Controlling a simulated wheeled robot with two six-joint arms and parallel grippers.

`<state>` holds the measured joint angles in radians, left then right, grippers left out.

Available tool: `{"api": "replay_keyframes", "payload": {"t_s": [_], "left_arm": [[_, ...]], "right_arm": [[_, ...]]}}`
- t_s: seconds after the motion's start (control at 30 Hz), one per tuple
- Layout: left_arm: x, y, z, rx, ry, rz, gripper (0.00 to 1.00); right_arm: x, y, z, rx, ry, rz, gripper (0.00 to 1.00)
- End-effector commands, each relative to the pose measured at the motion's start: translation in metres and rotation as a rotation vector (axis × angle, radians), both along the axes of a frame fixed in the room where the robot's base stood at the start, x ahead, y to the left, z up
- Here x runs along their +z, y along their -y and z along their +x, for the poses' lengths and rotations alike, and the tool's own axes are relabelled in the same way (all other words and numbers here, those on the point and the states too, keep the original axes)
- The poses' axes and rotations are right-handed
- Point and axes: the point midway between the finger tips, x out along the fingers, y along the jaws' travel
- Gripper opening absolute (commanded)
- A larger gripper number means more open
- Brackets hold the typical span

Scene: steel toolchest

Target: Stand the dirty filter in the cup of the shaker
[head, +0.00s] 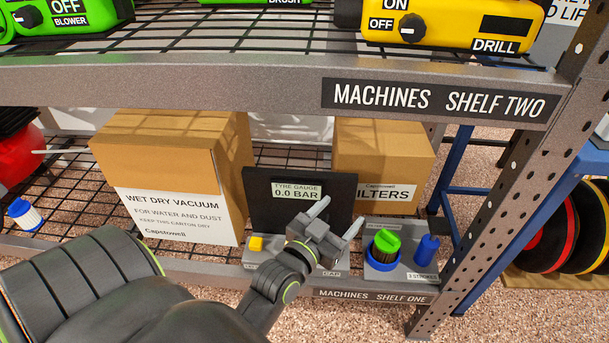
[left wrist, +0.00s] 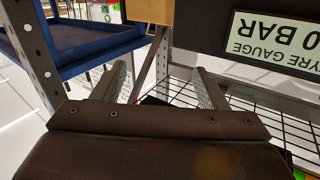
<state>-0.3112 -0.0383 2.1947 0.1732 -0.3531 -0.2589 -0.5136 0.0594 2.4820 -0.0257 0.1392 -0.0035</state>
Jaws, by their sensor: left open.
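A filter with a bright green top (head: 387,240) and dark brown pleats stands, slightly tilted, with its lower end inside the blue cup (head: 376,267) of the shaker (head: 408,262). How deep it sits is hidden by the rim. The grey shaker has a blue plunger (head: 427,247) to the right of the cup. My left gripper (head: 338,216) is open and empty, left of the filter and apart from it, in front of the tyre gauge board. Its two fingers also show in the left wrist view (left wrist: 160,85), with nothing between them. My right gripper is not in view.
Behind are the tyre gauge board (head: 258,205), the filters carton (head: 380,155) and the vacuum carton (head: 175,170). A blue-and-white filter (head: 26,215) lies at far left. The shelf-two edge (head: 220,84) is overhead and an upright (head: 510,190) stands right of the shaker.

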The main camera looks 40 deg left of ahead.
Motion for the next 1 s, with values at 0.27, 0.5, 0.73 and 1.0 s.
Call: {"api": "replay_keyframes", "payload": {"t_s": [0.27,0.5,0.73,1.0], "left_arm": [[0.129,-0.023,-0.085,0.045,0.472,0.065,0.67],[0.156,-0.020,-0.107,0.025,0.577,0.078,0.67],[0.155,-0.020,-0.106,0.027,0.575,0.077,0.67],[0.153,-0.020,-0.105,0.027,0.563,0.076,0.67]], "right_arm": [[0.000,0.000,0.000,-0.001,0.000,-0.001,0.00],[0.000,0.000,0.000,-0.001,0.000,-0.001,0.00],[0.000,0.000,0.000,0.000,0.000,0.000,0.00],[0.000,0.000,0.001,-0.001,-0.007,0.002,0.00]]}}
